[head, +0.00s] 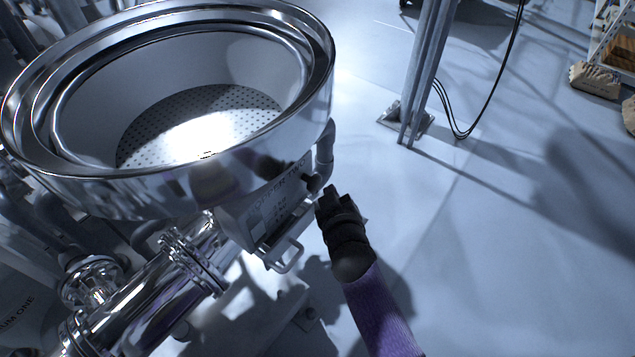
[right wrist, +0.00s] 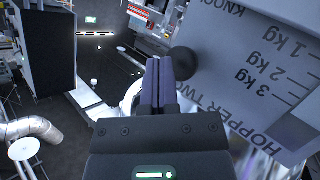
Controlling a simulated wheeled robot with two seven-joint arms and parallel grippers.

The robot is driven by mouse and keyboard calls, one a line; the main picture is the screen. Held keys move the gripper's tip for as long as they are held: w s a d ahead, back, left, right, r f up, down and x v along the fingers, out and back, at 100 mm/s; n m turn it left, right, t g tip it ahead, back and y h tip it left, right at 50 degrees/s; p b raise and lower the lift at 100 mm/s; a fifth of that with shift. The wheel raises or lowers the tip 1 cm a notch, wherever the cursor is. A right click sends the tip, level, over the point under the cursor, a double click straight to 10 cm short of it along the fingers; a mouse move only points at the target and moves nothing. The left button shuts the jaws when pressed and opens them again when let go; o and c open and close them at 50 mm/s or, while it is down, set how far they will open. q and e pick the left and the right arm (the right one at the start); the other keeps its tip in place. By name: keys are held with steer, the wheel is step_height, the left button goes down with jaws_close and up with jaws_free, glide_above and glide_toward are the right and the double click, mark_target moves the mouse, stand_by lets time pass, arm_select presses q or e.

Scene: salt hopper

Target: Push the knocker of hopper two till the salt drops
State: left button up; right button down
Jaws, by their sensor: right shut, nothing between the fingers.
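Hopper two (head: 130,190) is a big shiny steel bowl at the left of the head view, with a perforated floor. A bright white patch lies on that floor; I cannot tell whether it is salt or light. Its label panel (right wrist: 270,60) reads "HOPPER TWO" with a kg scale in the right wrist view. The knocker is a dark round knob (right wrist: 183,62) in front of the panel; it also shows in the head view (head: 312,183). My right gripper (right wrist: 158,75) is shut and empty, its tips close beside the knob; contact is unclear. My left gripper is out of view.
A handle-like metal loop (head: 287,258) sticks out below the panel. Shiny pipes (head: 150,300) run under the hopper at lower left. A grey post (head: 425,70) with cables stands behind.

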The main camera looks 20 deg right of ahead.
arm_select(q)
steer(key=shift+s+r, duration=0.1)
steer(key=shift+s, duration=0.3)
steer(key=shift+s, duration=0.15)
arm_select(e)
steer(key=shift+w+a, duration=0.1)
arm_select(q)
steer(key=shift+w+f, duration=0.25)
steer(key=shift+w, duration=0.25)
arm_select(e)
steer(key=shift+w+a, duration=0.25)
steer(key=shift+w, duration=0.05)
